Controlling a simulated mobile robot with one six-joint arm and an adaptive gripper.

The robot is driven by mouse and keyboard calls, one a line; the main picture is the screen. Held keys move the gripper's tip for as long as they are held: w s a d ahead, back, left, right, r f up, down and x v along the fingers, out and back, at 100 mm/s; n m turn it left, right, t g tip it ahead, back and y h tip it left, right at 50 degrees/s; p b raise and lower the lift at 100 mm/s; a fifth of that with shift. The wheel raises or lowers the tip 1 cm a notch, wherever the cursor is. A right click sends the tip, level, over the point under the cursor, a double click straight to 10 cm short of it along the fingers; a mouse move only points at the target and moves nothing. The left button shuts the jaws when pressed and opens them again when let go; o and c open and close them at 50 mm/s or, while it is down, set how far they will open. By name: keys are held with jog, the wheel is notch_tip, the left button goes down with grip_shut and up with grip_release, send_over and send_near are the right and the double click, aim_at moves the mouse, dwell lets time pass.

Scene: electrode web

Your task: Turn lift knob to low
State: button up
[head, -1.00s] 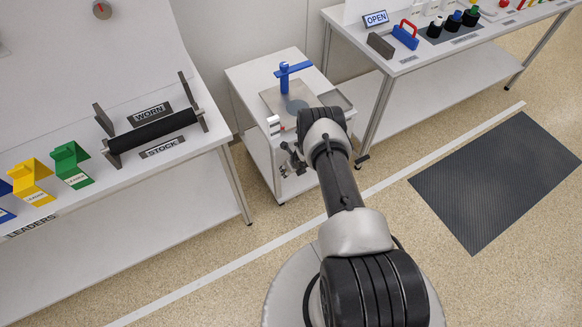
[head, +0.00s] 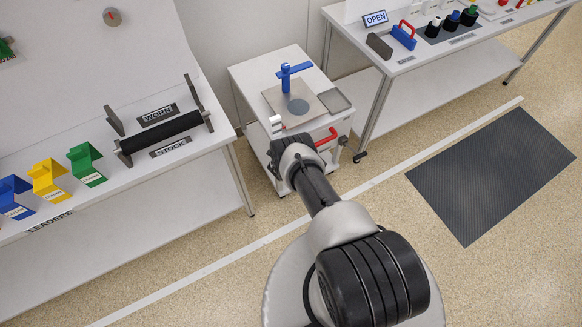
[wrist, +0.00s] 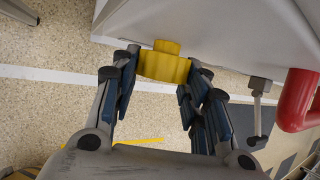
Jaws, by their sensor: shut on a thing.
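A yellow knob (wrist: 165,66) with a small raised tab is on the side of the white cart (wrist: 215,22), in the wrist view. I take it for the lift knob; no low mark or setting can be read. My gripper (wrist: 163,72) has its two dark blue-padded fingers on either side of the knob, shut on it. In the head view the white cart (head: 250,75) stands between two benches. My arm's black wrist hides the knob and my gripper there.
A red handle (head: 327,139) sticks out at the cart's front right, close to my wrist; it also shows in the wrist view (wrist: 298,100). On the cart top are a blue fixture (head: 287,76) and a grey tray (head: 336,101). A dark mat (head: 492,175) lies right.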

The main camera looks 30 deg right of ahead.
jog(key=shift+s+a+f+n+t+h+b, duration=0.15)
jog(key=shift+n+t+h+b, duration=0.25)
jog(key=shift+h+b, duration=1.6)
jog(key=shift+a+f+n+t+h+b, duration=0.15)
jog(key=shift+n+h+b, duration=0.35)
jog(key=shift+h+b, duration=1.45)
jog(key=shift+d+r+b, duration=0.1)
jog(key=shift+b, duration=0.25)
jog(key=o, duration=1)
jog(key=shift+o, duration=0.2)
jog(key=shift+r, duration=0.1)
jog(key=v, duration=1.2)
